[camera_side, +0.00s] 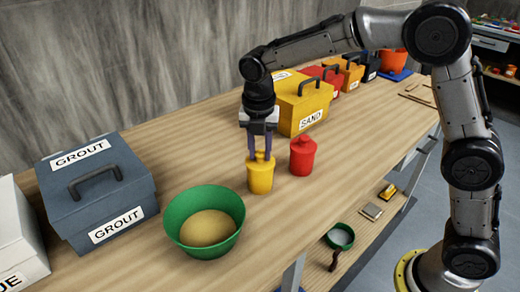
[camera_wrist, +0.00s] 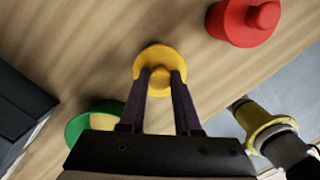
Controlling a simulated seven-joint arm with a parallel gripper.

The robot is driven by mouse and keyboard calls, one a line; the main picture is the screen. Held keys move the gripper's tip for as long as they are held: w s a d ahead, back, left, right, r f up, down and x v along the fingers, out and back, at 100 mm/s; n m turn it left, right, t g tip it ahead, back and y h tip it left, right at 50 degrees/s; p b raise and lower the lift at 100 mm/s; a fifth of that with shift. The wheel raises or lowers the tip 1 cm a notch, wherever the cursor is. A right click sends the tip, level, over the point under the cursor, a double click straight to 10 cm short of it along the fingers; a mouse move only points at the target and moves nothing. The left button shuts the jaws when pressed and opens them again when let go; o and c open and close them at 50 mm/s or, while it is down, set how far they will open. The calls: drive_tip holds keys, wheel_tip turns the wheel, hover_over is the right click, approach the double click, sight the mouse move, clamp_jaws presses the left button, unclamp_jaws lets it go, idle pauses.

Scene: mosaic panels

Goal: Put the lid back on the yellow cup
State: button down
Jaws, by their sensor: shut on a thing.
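The yellow cup (camera_side: 260,178) stands upright on the wooden bench, between the green bowl and the red cup. Its yellow lid (camera_side: 260,157) is at the cup's top; I cannot tell whether it is fully seated. My gripper (camera_side: 259,154) points straight down over the cup, its two fingers shut on the lid's knob. In the wrist view the round yellow lid (camera_wrist: 160,58) lies at the ends of my fingers (camera_wrist: 161,76) and hides the cup below it.
A lidded red cup (camera_side: 302,156) stands just to the right. The green bowl (camera_side: 205,221) with tan contents is at the front left. A grey GROUT box (camera_side: 97,190) stands at left; a yellow SAND box (camera_side: 300,102) is behind. Bare bench (camera_side: 180,150) lies left of the cup.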

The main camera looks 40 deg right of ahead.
drive_tip(key=shift+c, duration=0.2)
unclamp_jaws()
idle(0.4)
drive_tip(key=shift+r, duration=3.55)
clamp_jaws()
